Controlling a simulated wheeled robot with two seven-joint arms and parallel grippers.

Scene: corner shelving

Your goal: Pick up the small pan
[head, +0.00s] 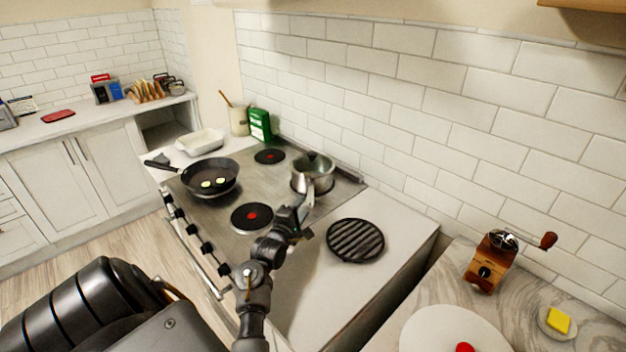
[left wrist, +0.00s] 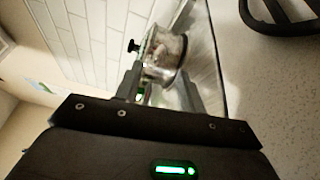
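The small pan (head: 314,170) is a shiny metal pot at the back right of the stove. Its rounded metal side also shows in the left wrist view (left wrist: 165,52), just beyond the fingers. My left gripper (head: 304,208) is at the near side of the pan, close to it. In the left wrist view its two fingers (left wrist: 160,92) stand apart, with the pan beyond the gap. A bit of metal shows low between them, perhaps the handle; I cannot tell whether the fingers touch it. My right gripper is not in view.
A black frying pan (head: 208,177) with eggs sits on the stove's left side. A round black grill plate (head: 355,240) lies on the counter right of my gripper. A coffee grinder (head: 492,262) and white plate (head: 430,330) stand further right. The tiled wall is behind the pan.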

